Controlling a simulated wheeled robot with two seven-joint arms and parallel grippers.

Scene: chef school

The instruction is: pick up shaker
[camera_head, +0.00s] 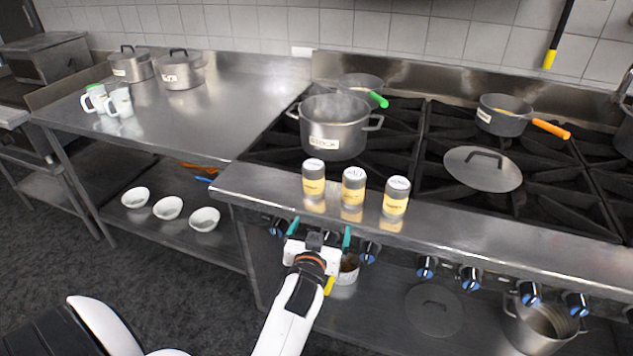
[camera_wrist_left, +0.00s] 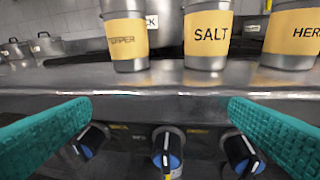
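Three metal shakers with yellow labels stand upright in a row on the stove's front ledge: the pepper shaker (camera_head: 314,178) on the left, the salt shaker (camera_head: 353,187) in the middle, the herb shaker (camera_head: 396,197) on the right. In the left wrist view the pepper shaker (camera_wrist_left: 126,36), salt shaker (camera_wrist_left: 208,36) and herb shaker (camera_wrist_left: 291,36) stand beyond the fingers, their tops cut off. My left gripper (camera_head: 320,236) is open and empty in front of the ledge, below the shakers. Its teal fingers (camera_wrist_left: 157,138) are wide apart and touch no shaker. My right gripper does not show.
A stock pot (camera_head: 334,127) stands on the burners behind the shakers. A pan with an orange handle (camera_head: 504,115) and a lid (camera_head: 482,169) lie to the right. Control knobs (camera_head: 426,267) line the stove front under the ledge. A steel counter (camera_head: 215,105) extends left.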

